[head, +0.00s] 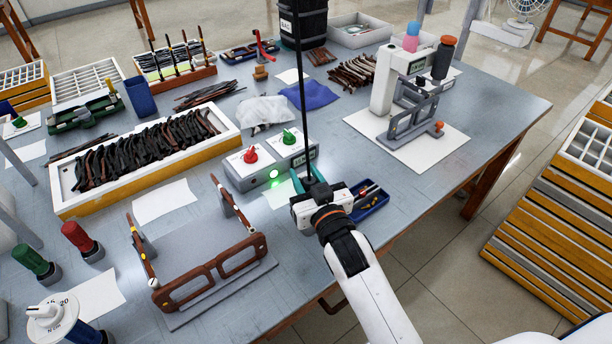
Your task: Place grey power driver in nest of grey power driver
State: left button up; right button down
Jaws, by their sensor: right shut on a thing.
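My right gripper (312,190) is over the bench, just right of the grey control box. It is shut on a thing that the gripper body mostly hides. A black cord (302,100) runs down to it from the black hanging balancer (303,22), so this appears to be the grey power driver. Only a dark bit of it shows at the gripper's top. A teal part (296,186) shows beside the gripper; I cannot tell what it belongs to. I cannot make out the nest of the grey power driver. My left gripper is not in view.
The control box (262,179) has a red and a green knob and a lit green lamp. A brown eyeglass frame (210,273) stands on a grey fixture at front. A blue tray (371,197) with small tools lies right of the gripper. A white press (393,80) stands behind.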

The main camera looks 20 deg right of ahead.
jog(key=shift+f+b, duration=0.35)
jog(key=shift+f, duration=0.15)
dwell(0.3)
jog(key=c, duration=0.9)
grip_release()
jog(key=shift+f, duration=0.1)
jog(key=s+d+b, duration=0.1)
jog(key=s, duration=1.1)
